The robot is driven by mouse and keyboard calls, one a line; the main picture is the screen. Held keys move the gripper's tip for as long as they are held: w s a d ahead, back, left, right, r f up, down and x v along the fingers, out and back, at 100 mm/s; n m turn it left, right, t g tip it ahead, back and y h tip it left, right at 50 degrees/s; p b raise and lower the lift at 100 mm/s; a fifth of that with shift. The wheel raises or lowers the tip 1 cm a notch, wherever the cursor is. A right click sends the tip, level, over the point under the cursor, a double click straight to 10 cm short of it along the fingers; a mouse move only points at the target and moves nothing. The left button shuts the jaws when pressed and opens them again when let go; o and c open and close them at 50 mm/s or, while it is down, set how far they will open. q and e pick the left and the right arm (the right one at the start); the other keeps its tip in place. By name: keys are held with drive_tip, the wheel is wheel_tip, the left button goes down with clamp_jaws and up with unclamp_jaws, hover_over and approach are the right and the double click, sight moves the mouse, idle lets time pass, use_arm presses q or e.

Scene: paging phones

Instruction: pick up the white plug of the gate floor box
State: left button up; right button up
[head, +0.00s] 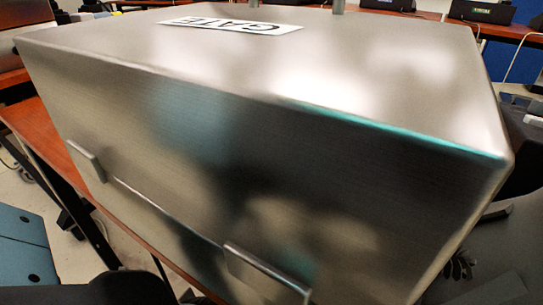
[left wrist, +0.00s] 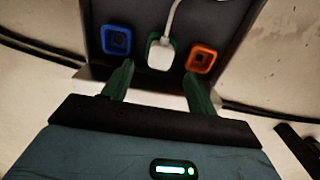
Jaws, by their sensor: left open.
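The white plug (left wrist: 160,54) sits in a green-framed socket in the left wrist view, with a white cable rising from its top. It is in the middle of the dark floor box (left wrist: 228,22), between a blue socket (left wrist: 117,40) and an orange socket (left wrist: 201,59). My left gripper (left wrist: 158,76) is open, its two green fingers pointing at the box. The plug lies ahead of the gap between the fingertips, and nothing is held. Whether the fingertips reach beside the plug is hard to tell. My right gripper is not in view.
In the head view a large metal box (head: 220,130) with an upside-down GATE label (head: 232,25) fills most of the picture, over a red-brown tabletop (head: 42,133). It hides the floor behind it. Several dark devices stand on far desks.

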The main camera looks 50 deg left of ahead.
use_arm(q)
drive_tip(key=f+b, duration=0.3)
drive_tip(key=f, duration=0.2)
drive_tip(key=shift+s+b, duration=0.2)
drive_tip(key=shift+b, duration=0.2)
drive_tip(key=c, duration=1)
drive_tip(key=shift+c, duration=0.4)
drive_tip(key=shift+r, duration=0.2)
wheel_tip(320, 180, up, 10)
drive_tip(key=p, duration=0.6)
drive_tip(key=shift+f+p, duration=0.25)
drive_tip(key=shift+p, duration=0.15)
